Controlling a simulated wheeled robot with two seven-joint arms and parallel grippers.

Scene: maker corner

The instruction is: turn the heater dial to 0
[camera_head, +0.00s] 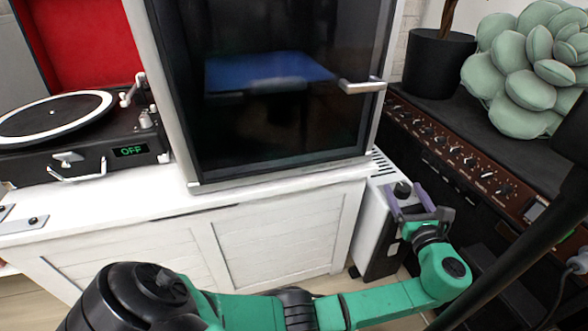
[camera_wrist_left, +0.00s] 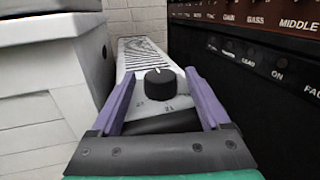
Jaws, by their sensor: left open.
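The heater (camera_head: 367,224) is a narrow white unit standing on the floor between the white cabinet and the amplifier. Its black dial (camera_head: 402,190) is on the top near the front end. My left gripper (camera_head: 412,192) has purple fingers and is open. Its fingers (camera_wrist_left: 160,95) show on either side of the dial, apart from it. My right gripper is not in view.
The white cabinet (camera_head: 270,235) is close on the heater's left, with a dark glass-fronted box (camera_head: 275,80) on it. The amplifier (camera_head: 470,165) with many knobs is close on the right. A turntable (camera_head: 70,130) with an OFF display stands at the left.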

